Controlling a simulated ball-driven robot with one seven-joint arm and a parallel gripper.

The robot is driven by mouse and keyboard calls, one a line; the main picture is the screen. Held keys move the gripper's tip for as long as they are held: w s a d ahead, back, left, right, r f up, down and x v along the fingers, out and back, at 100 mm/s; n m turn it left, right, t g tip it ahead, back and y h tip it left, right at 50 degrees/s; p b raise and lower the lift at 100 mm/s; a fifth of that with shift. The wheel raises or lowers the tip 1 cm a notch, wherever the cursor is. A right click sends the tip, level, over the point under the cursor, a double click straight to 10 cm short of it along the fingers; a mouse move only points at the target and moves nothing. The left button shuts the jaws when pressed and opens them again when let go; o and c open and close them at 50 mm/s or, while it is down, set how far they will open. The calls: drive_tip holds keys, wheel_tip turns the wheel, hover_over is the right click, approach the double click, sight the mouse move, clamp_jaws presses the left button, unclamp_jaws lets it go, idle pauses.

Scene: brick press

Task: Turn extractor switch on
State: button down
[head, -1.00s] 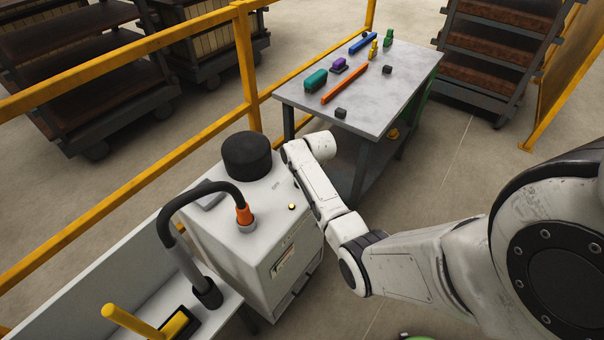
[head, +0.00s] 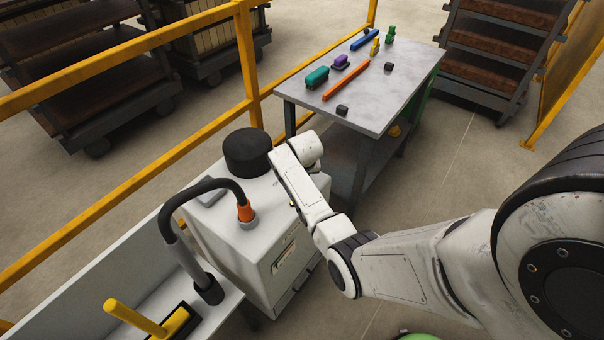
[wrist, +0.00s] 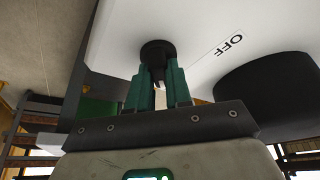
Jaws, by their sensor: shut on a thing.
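The extractor is a white box (head: 232,262) with a black round cap (head: 247,152) and an orange-collared hose on top. In the wrist view, the extractor switch (wrist: 157,48) is a small dark knob on a round black base on the white panel (wrist: 195,22). A printed OFF label (wrist: 231,44) is beside it. My gripper (wrist: 159,82) has green fingers closed on the switch's lever, with a light part showing between them. In the head view, my wrist hides the switch, the label and my fingertips.
A grey table (head: 395,90) with coloured tools stands behind the extractor. A yellow railing (head: 250,75) runs along the left side. A bench with a yellow-handled brush (head: 135,320) is at the lower left. The floor (head: 440,180) right of the table is open.

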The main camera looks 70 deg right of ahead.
drive_tip(key=shift+s+f, duration=0.1)
drive_tip(key=shift+f, duration=0.1)
drive_tip(key=c, duration=1)
unclamp_jaws()
drive_tip(key=shift+c, duration=0.2)
drive_tip(key=shift+r, duration=0.1)
drive_tip(key=shift+a+r, duration=0.1)
drive_tip(key=shift+r, duration=0.35)
drive_tip(key=v, duration=0.9)
drive_tip(key=shift+r, duration=0.35)
drive_tip(key=shift+s+a, duration=0.1)
drive_tip(key=s+a+f+n+y, duration=0.1)
drive_tip(key=s+a+f+n, duration=0.15)
drive_tip(key=a, duration=0.75)
drive_tip(key=s+a+f+n+y, duration=0.1)
drive_tip(key=s+a+n, duration=0.2)
drive_tip(key=a, duration=0.6)
drive_tip(key=s+a+r+n+g+y, duration=0.1)
drive_tip(key=s+a+n, duration=0.4)
drive_tip(key=s+a, duration=0.4)
drive_tip(key=a, duration=0.3)
drive_tip(key=shift+s+n+y, duration=0.3)
drive_tip(key=shift+n+y, duration=0.05)
drive_tip(key=shift+y, duration=0.05)
